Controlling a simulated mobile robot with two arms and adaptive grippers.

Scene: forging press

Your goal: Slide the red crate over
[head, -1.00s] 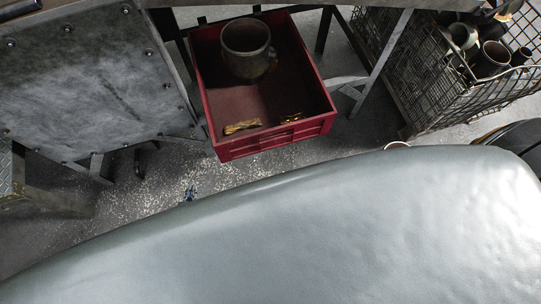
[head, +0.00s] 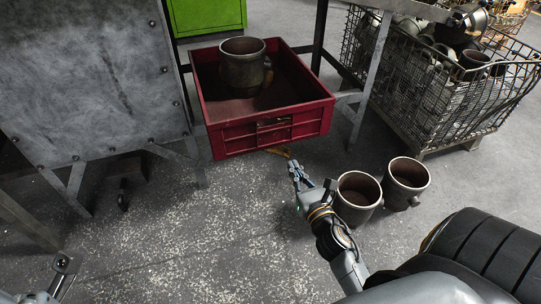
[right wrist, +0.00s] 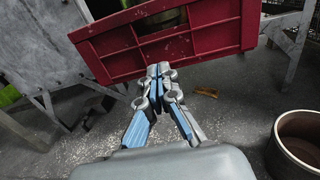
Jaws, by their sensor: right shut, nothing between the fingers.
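The red crate (head: 300,127) stands between the metal legs of a frame, its front wall facing me. One dark metal pot (head: 243,68) sits inside it towards the back. My right gripper (head: 293,166) is shut and empty, just below the crate's front wall in the head view. In the right wrist view the closed fingertips (right wrist: 159,69) overlap the lower edge of the crate's front wall (right wrist: 190,45); I cannot tell whether they touch it. Part of my left gripper (head: 62,264) shows at the lower left, its fingers unclear.
Two metal pots (head: 357,195) (head: 405,182) stand on the floor to the right of my right gripper. A wire basket (head: 430,100) full of metal parts is at the right. A grey metal panel (head: 85,80) is at the left. The speckled floor in front of the crate is mostly clear.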

